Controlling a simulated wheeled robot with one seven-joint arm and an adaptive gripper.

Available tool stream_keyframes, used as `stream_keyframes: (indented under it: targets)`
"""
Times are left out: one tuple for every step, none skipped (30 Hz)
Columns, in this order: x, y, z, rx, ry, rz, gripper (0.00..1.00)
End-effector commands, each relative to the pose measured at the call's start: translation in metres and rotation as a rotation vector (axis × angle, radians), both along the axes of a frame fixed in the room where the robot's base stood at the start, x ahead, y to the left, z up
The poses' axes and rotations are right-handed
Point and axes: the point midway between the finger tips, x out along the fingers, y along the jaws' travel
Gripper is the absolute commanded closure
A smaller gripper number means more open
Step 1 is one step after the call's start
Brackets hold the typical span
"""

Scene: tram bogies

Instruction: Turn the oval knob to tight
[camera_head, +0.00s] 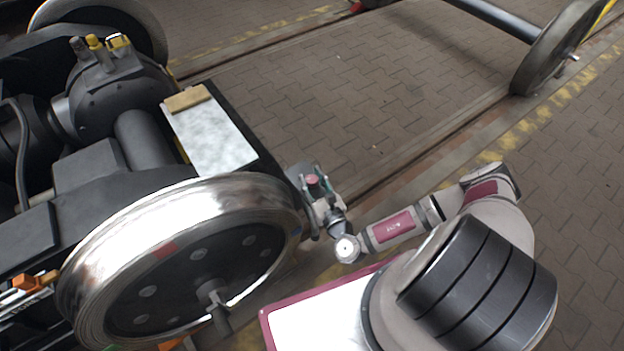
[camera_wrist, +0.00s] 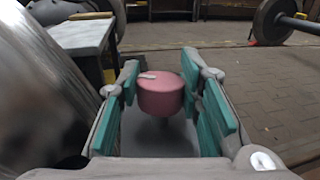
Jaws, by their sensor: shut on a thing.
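The oval knob (camera_wrist: 161,96) is dull red with a short pale mark on its top, pointing left in the wrist view. It sits upright on a grey mount. My gripper (camera_wrist: 160,84) has teal pads on both sides of the knob and is shut on it. In the head view, the knob (camera_head: 313,180) is a small red spot at my gripper (camera_head: 315,188), just right of the big shiny wheel. The gripper hides most of the mount there. I see no label for tight.
A large shiny wheel (camera_head: 180,215) stands close to the left of my gripper. A pale plate (camera_head: 212,135) with a wooden block (camera_head: 187,98) lies on the dark bogie frame. Another wheelset (camera_head: 548,50) stands at the far right. The paved floor (camera_head: 350,90) between is clear.

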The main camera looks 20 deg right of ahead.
Motion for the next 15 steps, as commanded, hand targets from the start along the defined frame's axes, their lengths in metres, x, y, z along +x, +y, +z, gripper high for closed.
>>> stream_keyframes:
  targets:
    - [-0.0005,0.0048,-0.0038,0.005,0.002,-0.029,0.95]
    - [-0.0003,0.0047,-0.0039,0.004,0.002,-0.053,0.95]
    - [-0.0004,0.0049,-0.0039,0.005,0.002,-0.084,0.95]
    - [-0.0004,0.0044,-0.0040,0.004,0.003,-0.107,0.95]
    - [-0.0003,0.0044,-0.0040,0.003,0.002,-0.128,0.95]
    - [0.0000,0.0043,-0.0038,0.003,0.002,-0.155,0.95]
    - [0.0000,0.0040,-0.0037,0.003,0.002,-0.175,0.95]
    - [0.0000,0.0039,-0.0034,0.003,0.002,-0.193,0.95]
    - [-0.0001,0.0036,-0.0034,0.002,0.002,-0.215,0.95]
    - [0.0000,0.0032,-0.0032,0.002,0.002,-0.231,0.95]
    - [0.0001,0.0031,-0.0031,0.002,0.002,-0.246,0.95]
    - [0.0002,0.0026,-0.0026,0.002,0.001,-0.264,0.95]
    - [0.0003,0.0026,-0.0025,0.002,0.001,-0.275,0.95]
    - [0.0003,0.0024,-0.0022,0.002,-0.001,-0.286,0.95]
    - [0.0002,0.0022,-0.0020,0.003,0.001,-0.299,0.95]
